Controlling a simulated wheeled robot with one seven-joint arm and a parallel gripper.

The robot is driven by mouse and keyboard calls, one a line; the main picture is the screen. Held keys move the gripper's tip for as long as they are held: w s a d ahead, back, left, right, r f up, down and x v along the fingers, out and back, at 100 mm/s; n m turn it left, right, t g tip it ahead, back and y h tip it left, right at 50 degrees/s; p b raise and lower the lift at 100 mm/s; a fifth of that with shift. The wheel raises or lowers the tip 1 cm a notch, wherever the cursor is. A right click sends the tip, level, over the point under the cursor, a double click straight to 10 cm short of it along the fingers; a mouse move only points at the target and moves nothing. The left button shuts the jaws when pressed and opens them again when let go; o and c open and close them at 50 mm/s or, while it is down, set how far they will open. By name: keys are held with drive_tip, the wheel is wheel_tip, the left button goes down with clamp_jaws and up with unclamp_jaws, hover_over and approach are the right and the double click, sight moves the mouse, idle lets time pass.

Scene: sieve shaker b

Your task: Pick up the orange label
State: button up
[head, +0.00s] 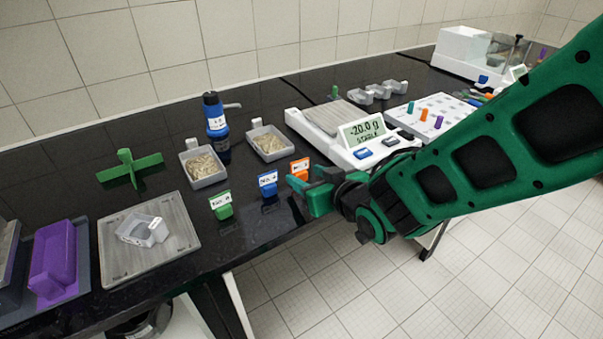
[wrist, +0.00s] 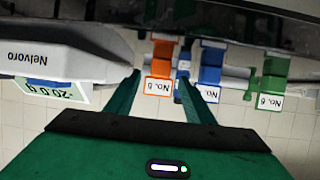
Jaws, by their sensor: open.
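The orange label (head: 300,168) is a small upright tag with a white text face, standing near the front edge of the black bench. In the wrist view, which is upside down, the orange label (wrist: 158,72) appears between my two green fingertips, with one finger to each side. My gripper (head: 304,188) is open and empty, just in front of the label in the head view; it also shows in the wrist view (wrist: 159,76). I cannot tell whether the fingers reach around the label. The right finger in the wrist view lies between the orange and blue labels.
A blue label (head: 268,182) stands close beside the orange one, and a green label (head: 221,204) further left. The balance (head: 352,135) reading -20.0 g is on the other side. Grey trays of material (head: 203,167) and a blue bottle (head: 215,124) stand behind.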

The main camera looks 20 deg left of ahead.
sight(301, 171)
drive_tip(key=shift+x, duration=2.3)
drive_tip(key=shift+d, duration=0.1)
drive_tip(key=c, duration=0.8)
drive_tip(key=shift+w+r, duration=0.1)
